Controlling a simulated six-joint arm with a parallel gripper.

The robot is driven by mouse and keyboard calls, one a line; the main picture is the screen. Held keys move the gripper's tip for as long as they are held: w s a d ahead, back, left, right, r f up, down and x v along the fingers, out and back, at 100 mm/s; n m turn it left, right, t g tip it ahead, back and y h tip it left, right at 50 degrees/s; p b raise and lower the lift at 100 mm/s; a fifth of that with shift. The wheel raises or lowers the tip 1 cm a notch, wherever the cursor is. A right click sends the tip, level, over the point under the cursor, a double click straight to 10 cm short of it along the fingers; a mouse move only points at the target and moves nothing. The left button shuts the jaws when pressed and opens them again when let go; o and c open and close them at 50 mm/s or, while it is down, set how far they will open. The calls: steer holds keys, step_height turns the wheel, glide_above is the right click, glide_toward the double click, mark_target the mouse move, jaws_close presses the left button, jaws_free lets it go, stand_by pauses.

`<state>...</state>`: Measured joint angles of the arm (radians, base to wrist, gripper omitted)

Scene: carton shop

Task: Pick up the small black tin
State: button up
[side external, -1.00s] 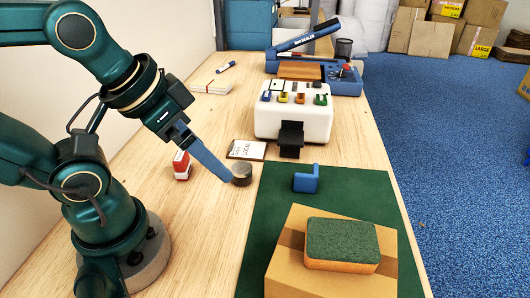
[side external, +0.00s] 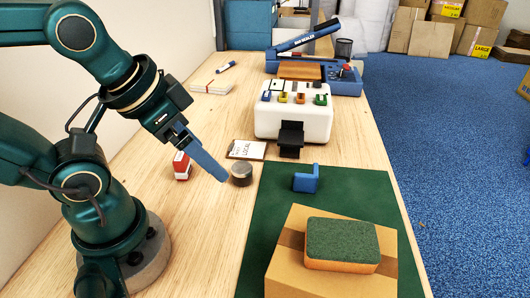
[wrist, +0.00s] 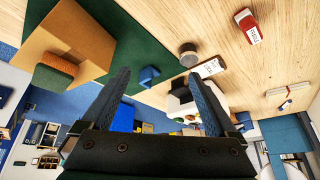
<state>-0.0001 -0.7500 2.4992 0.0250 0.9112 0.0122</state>
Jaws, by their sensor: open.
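The small black tin (side external: 241,176), a short dark cylinder with a greyish lid, stands upright on the wooden table beside the green mat. It also shows in the wrist view (wrist: 188,56), beyond the fingertips and right of centre. My gripper (side external: 223,179) has long blue fingers pointing down and right, with the tips just left of the tin in the side view. In the wrist view my gripper (wrist: 158,76) is open, with nothing between its fingers. Whether a fingertip touches the tin cannot be told.
A red-and-white stamp (side external: 181,166) stands left of the tin, and a card marked LOCAL (side external: 246,150) lies behind it. A blue tape holder (side external: 306,180) and a carton (side external: 290,262) with a green-topped sponge (side external: 342,242) are on the mat (side external: 262,213). A white dispenser (side external: 292,123) stands behind.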

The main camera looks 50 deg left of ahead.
steer(key=a+f+m+g+y, duration=0.3)
steer(key=a+m+y, duration=0.2)
steer(key=a, duration=0.2)
steer(key=m+t+y, duration=0.2)
steer(key=m+y, duration=0.4)
steer(key=m, duration=0.8)
glide_above(241, 172)
steer(key=s+a, duration=0.2)
steer(key=s, duration=0.1)
step_height(241, 172, down, 4)
steer(key=f+m, duration=0.1)
steer(key=w+d+f+m+t, duration=0.1)
steer(key=m, duration=0.1)
steer(key=m+t, duration=0.1)
steer(key=shift+w+d+f, duration=0.35)
steer(key=shift+d+f, duration=0.05)
steer(key=d+f+m+t, duration=0.1)
steer(key=m, duration=0.1)
steer(key=d+f+m+t, duration=0.1)
steer(key=f+m, duration=0.1)
steer(key=shift+s+h, duration=0.15)
steer(key=shift+h, duration=0.15)
steer(key=shift+s+d+f+m, duration=0.1)
steer(key=shift+f+m, duration=0.2)
steer(key=shift+f, duration=0.05)
steer(key=shift+x, duration=2.45)
